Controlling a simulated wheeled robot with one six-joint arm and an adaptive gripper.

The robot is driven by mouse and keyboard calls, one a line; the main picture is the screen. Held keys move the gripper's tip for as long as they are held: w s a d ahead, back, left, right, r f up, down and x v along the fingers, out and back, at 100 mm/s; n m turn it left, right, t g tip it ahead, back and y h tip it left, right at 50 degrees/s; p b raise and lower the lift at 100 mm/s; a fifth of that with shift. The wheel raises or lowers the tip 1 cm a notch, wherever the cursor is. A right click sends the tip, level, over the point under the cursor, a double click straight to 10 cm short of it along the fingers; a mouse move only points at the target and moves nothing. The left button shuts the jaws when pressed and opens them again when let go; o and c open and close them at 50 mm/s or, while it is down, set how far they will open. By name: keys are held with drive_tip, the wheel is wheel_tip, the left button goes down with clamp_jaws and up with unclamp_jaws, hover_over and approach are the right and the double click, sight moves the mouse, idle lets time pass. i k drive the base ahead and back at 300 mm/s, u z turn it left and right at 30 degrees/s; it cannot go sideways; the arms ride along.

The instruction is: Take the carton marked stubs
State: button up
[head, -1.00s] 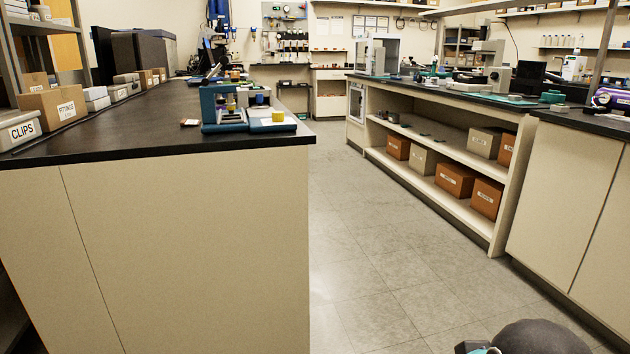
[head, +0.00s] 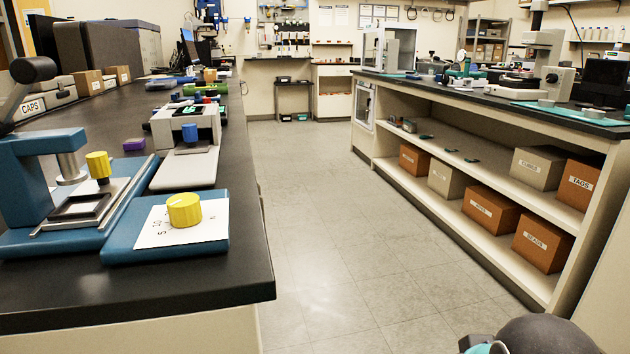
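Several cartons stand on the two shelves of the right bench, but I cannot read the word stubs on any label. On the upper shelf are a beige carton (head: 538,168) with a label too small to read surely and an orange carton marked TAGS (head: 578,184). On the lower shelf are an orange carton (head: 490,212) and a larger-looking orange carton (head: 541,241) at the near end, a pale carton (head: 446,180) and a far orange carton (head: 415,160); their labels are unclear. My gripper's fingers do not show; only part of my arm shows at the bottom right.
The left bench (head: 160,285) carries a blue instrument with a yellow knob (head: 184,209) near its front edge. The tiled aisle (head: 320,220) between the benches is clear. The right bench top (head: 560,115) holds instruments above the shelves.

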sight(210, 76)
drive_tip(key=i, duration=7.25)
drive_tip(key=u, duration=4.15)
drive_tip(key=i, duration=1)
drive_tip(key=z, duration=0.05)
